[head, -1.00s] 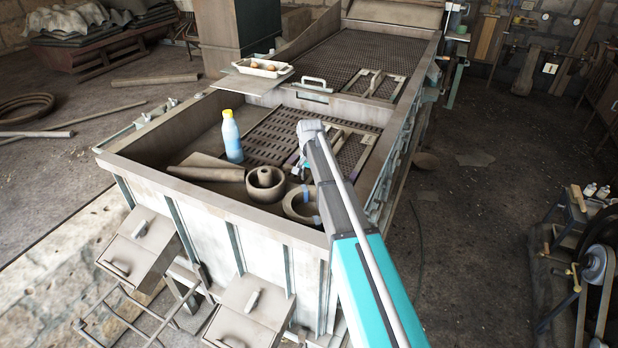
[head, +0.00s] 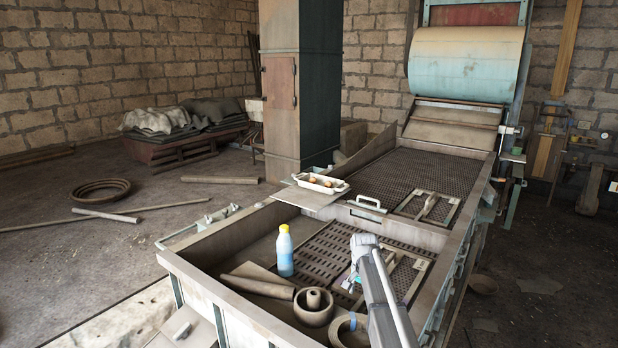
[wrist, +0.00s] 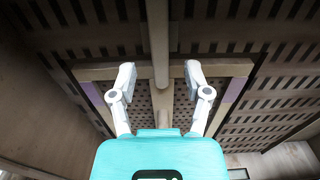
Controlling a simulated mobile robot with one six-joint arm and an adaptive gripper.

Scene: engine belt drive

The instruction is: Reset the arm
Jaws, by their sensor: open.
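In the head view my arm reaches into the long metal trough (head: 250,318). Its end is above the slotted grate (head: 328,246), and the fingertips there are mostly hidden by the arm.
A blue bottle with a yellow cap (head: 285,252), a round hub-like part (head: 314,306) and a ring (head: 342,330) stand in the trough near my arm. A white tray with brown items (head: 320,183) sits on a board at the rim. A tall column (head: 280,90) stands behind.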

